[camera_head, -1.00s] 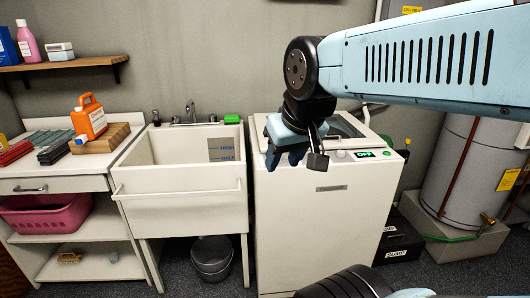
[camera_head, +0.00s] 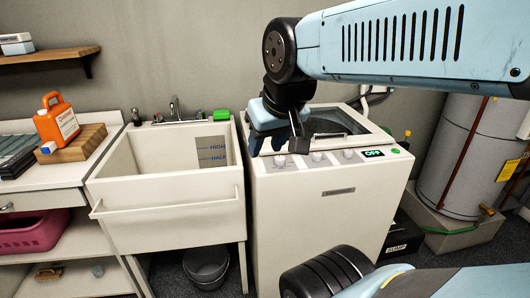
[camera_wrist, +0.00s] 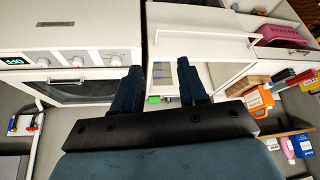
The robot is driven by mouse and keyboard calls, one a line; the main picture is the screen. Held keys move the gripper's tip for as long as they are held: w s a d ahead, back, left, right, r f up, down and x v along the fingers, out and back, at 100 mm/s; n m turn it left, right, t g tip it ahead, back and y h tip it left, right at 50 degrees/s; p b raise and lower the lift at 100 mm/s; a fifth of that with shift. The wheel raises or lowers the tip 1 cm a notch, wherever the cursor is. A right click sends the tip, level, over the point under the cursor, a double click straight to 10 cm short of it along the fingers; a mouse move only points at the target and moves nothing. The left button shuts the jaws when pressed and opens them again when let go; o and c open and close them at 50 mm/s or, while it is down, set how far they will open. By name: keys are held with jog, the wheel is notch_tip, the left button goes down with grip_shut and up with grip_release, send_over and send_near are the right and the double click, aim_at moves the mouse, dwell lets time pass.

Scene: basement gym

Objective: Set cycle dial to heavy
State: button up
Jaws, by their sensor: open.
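The white washer (camera_head: 318,203) stands right of the sink, with a row of three pale round dials along its front panel. These are the left dial (camera_head: 279,160), middle dial (camera_head: 316,156) and right dial (camera_head: 348,154). Their markings are too small to read, so I cannot tell which is the cycle dial or its setting. A display (camera_head: 373,153) right of them reads OFF. My gripper (camera_head: 278,144) is open and empty, by the left dial and apparently above it. In the wrist view, the washer appears upside down, left of my gripper (camera_wrist: 161,80), with the left dial (camera_wrist: 116,60) nearest a finger.
The utility sink (camera_head: 170,215) stands close against the washer's left side, with a green block (camera_head: 221,115) on its back rim. A grey bucket (camera_head: 207,264) is under it. A water heater (camera_head: 465,150) and a black SUMP box (camera_head: 402,236) are on the right.

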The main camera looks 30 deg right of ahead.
jog(key=o, duration=0.3)
jog(key=shift+w+d+r, duration=0.1)
jog(key=shift+w+d, duration=0.1)
jog(key=shift+w, duration=0.1)
jog(key=shift+o, duration=0.7)
jog(key=shift+w+d+r, duration=0.1)
jog(key=shift+w, duration=0.25)
jog(key=shift+o, duration=0.3)
jog(key=w+d+n+g, duration=0.1)
jog(key=w+d+n, duration=0.1)
jog(key=w, duration=0.5)
jog(key=shift+d+r+n+g+h, duration=0.3)
jog(key=shift+n+g+h, duration=0.1)
jog(key=shift+n, duration=0.2)
jog(key=n+g, duration=0.4)
jog(key=n, duration=0.4)
send_over(278, 158)
notch_tip(278, 158, down, 10)
jog(key=shift+y, duration=0.4)
notch_tip(278, 158, down, 13)
jog(key=shift+d+r, duration=0.1)
jog(key=shift+r, duration=0.05)
